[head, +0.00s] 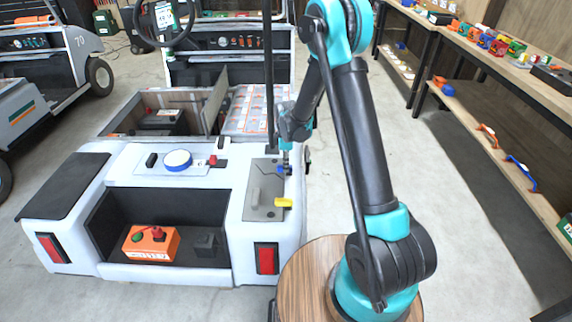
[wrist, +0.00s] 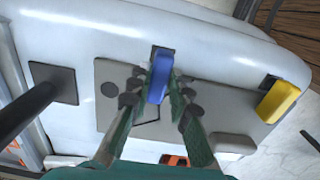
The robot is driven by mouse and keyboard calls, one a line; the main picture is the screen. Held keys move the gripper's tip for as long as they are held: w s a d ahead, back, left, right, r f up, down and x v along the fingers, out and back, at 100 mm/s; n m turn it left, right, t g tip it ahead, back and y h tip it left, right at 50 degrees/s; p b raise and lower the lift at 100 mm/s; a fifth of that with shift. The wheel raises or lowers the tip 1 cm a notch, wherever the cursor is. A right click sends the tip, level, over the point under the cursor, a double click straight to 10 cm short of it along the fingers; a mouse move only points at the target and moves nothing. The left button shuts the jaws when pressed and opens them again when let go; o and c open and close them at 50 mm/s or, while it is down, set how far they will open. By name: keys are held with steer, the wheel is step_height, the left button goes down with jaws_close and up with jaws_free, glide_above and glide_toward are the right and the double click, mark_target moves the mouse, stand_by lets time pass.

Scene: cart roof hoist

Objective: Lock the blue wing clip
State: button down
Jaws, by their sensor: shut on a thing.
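The blue wing clip (wrist: 159,76) stands at the edge of a grey plate on the white cart body, in the middle of the wrist view. My gripper (wrist: 158,92) has one finger on each side of the clip and is shut on it. In the head view my gripper (head: 286,168) reaches down to the plate at the cart's right rear corner, and only a bit of the blue clip (head: 281,170) shows there. A yellow clip (wrist: 279,101) lies apart from my gripper, and it also shows in the head view (head: 284,202).
A black post (head: 268,80) rises from the cart beside my gripper. A grey handle (head: 255,196) sits on the plate. An orange box (head: 151,244) lies in the cart's rear recess. Shelves (head: 500,60) with coloured items stand at the right.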

stand_by(0.4)
steer(key=c, duration=1.4)
jaws_free()
step_height(320, 180, up, 12)
